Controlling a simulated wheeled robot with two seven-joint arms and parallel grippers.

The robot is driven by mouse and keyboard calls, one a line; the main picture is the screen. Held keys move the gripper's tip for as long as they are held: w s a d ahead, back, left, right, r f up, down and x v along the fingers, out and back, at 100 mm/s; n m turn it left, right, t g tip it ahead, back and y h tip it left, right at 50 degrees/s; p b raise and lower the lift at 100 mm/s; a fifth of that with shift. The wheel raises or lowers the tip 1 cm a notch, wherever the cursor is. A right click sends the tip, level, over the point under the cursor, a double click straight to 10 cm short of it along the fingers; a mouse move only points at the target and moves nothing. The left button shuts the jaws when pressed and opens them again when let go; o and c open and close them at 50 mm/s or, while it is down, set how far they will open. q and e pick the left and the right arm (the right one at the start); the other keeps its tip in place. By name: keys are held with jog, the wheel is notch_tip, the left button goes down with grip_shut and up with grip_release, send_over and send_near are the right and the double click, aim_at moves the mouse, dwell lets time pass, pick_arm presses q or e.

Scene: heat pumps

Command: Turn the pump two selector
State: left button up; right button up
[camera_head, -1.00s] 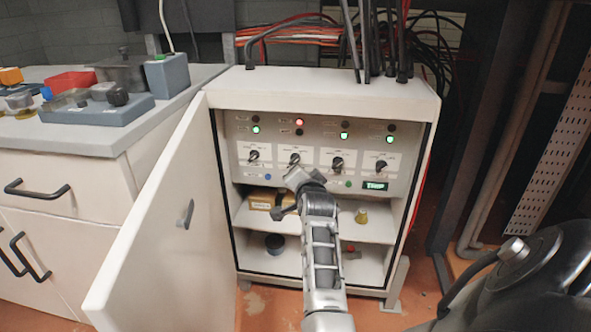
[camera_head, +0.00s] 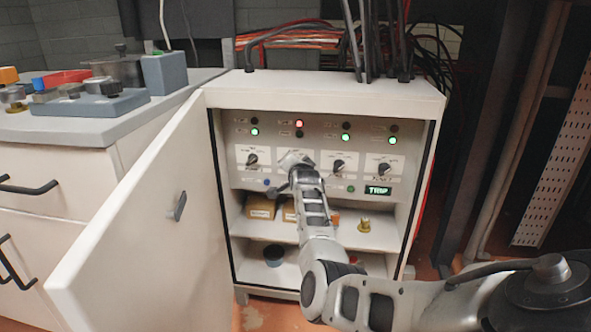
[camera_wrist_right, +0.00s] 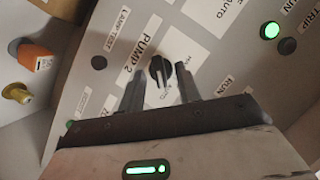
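The pump two selector (camera_wrist_right: 158,70) is a black knob with a light pointer on a grey panel, beside the printed "PUMP 2" label (camera_wrist_right: 131,52) in the right wrist view. My right gripper (camera_wrist_right: 158,90) is open, with one finger on each side of the knob and visible gaps between. Whether the fingers reach down to the panel is hard to tell. In the head view my right gripper (camera_head: 296,163) is at the second selector from the left and hides it. My left gripper is not in view.
The cabinet door (camera_head: 140,225) stands open at left.

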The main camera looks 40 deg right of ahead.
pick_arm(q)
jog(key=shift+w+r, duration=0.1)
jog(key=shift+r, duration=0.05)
pick_arm(e)
grip_shut()
pick_arm(q)
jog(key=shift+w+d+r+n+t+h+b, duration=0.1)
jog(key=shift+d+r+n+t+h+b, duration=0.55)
jog(key=shift+b, duration=1.15)
pick_arm(e)
jog(key=shift+w+a+n+g+h, duration=0.15)
jog(key=shift+n+g+h, duration=0.35)
jog(key=shift+n+g, duration=0.75)
jog(key=shift+w+a+n+g+h, duration=0.15)
jog(key=shift+n+g+h, duration=0.45)
jog(key=shift+n, duration=1.25)
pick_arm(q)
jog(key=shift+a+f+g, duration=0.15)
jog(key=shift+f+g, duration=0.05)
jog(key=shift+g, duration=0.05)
